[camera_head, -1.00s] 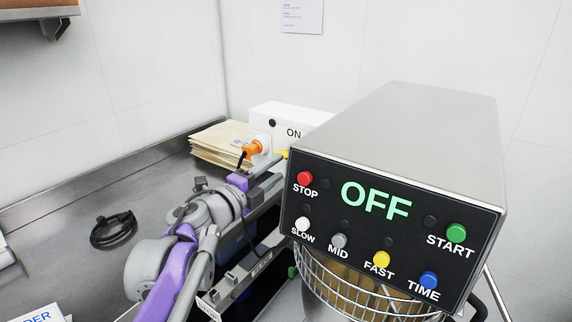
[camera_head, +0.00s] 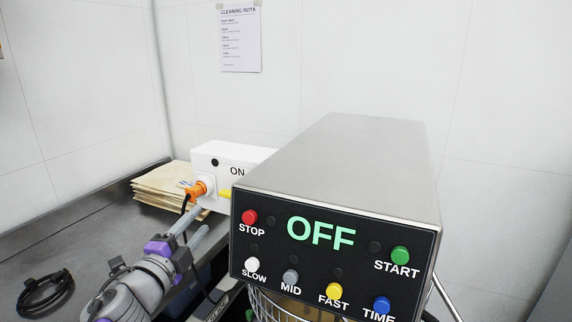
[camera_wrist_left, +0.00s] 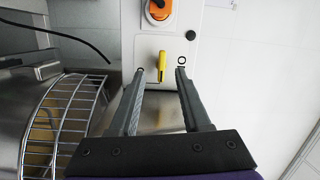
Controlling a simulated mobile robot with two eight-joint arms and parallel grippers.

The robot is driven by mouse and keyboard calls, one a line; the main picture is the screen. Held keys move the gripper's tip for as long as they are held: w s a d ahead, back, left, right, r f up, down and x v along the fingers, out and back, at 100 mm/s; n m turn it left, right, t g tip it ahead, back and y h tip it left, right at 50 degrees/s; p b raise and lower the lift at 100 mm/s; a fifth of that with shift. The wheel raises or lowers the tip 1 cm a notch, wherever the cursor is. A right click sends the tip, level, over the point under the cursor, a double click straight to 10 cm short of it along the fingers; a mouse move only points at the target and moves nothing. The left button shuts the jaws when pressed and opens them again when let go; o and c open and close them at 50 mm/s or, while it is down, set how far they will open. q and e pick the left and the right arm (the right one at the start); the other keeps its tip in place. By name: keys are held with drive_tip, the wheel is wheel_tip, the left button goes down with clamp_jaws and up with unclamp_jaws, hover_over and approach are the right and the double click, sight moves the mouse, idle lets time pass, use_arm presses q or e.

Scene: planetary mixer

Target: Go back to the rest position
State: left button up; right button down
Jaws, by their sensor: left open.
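My left gripper (camera_head: 203,221) is in front of the white switch box, left of the mixer (camera_head: 345,165). In the left wrist view its two fingers (camera_wrist_left: 160,75) are apart with nothing held between them. The yellow lever (camera_wrist_left: 162,64) on the box (camera_wrist_left: 187,20) lies beyond the fingertips, in line with the gap, and seems apart from them. The mixer panel reads OFF in green. My right gripper is not in view.
An orange plug (camera_head: 195,190) with a black cable is in the box front. A stack of brown envelopes (camera_head: 170,186) and a coiled black cable (camera_head: 45,293) lie on the steel counter (camera_head: 100,222). The mixer's wire guard (camera_wrist_left: 62,128) is close left of the gripper.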

use_arm(q)
drive_tip(key=s+a+f+n+g+y, duration=0.25)
drive_tip(key=s+f+n, duration=0.25)
drive_tip(key=f+n, duration=0.3)
drive_tip(key=s+a+f+n+g+y, duration=0.1)
drive_tip(key=s+f+n+g+y, duration=0.4)
drive_tip(key=f, duration=0.5)
drive_tip(key=s+d+f+n+g+h, duration=0.2)
drive_tip(key=s+d+f, duration=0.2)
drive_tip(key=s+f, duration=0.3)
drive_tip(key=s+d+f+n+g+h, duration=0.2)
drive_tip(key=s+d+f+n+g, duration=0.1)
drive_tip(key=s+f, duration=0.4)
drive_tip(key=shift+d+f+h, duration=0.35)
drive_tip(key=shift+f, duration=0.1)
